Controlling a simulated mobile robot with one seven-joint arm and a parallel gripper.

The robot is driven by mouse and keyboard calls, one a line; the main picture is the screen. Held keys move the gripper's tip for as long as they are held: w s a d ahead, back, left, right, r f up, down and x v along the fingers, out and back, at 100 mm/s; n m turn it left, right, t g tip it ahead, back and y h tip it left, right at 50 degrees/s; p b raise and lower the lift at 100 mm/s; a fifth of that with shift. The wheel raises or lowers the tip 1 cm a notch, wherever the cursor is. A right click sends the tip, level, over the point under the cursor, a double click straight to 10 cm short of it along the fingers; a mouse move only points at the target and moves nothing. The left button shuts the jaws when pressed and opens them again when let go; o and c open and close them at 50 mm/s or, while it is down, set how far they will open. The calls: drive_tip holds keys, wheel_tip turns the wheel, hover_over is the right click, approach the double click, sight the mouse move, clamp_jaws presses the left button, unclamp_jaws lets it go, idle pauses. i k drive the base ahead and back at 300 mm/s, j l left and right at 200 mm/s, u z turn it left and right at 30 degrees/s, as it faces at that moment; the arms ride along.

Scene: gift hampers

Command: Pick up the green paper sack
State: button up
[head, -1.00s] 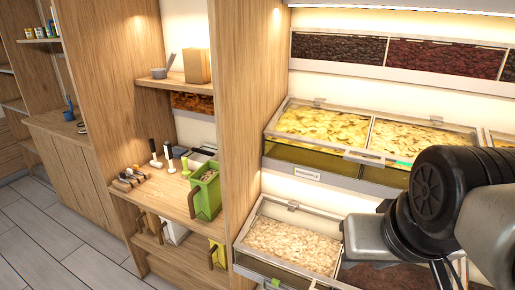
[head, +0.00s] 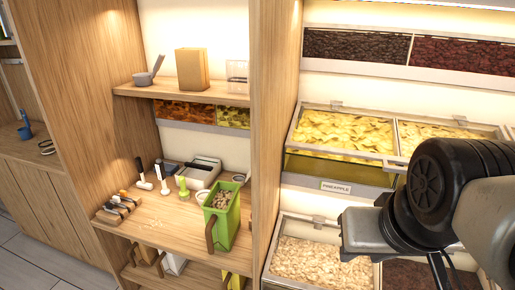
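A green open-topped container (head: 232,226) with a brown handle stands on the wooden counter of the shelf bay, near its front right. It is filled with pale bits. It is the only large green thing in view, and I cannot tell whether it is made of paper. A plain brown paper sack (head: 192,70) stands upright on the shelf above. Part of my arm shows at the right of the head view, but my gripper's fingers are not in view.
A wooden upright (head: 272,130) separates this bay from lidded food bins (head: 345,130) on the right. Stoppered tools (head: 162,178), a white box (head: 200,172) and a small bowl (head: 203,196) stand near the green container. A yellow item (head: 232,281) is on the lower shelf.

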sight(220, 223)
drive_tip(key=i+j+z, duration=0.1)
drive_tip(key=j, duration=0.6)
drive_tip(key=i+j+z, duration=0.15)
drive_tip(key=j, duration=0.5)
drive_tip(key=i+j+z, duration=0.1)
drive_tip(key=j, duration=0.6)
drive_tip(key=i+j+z, duration=0.15)
drive_tip(key=j, duration=0.6)
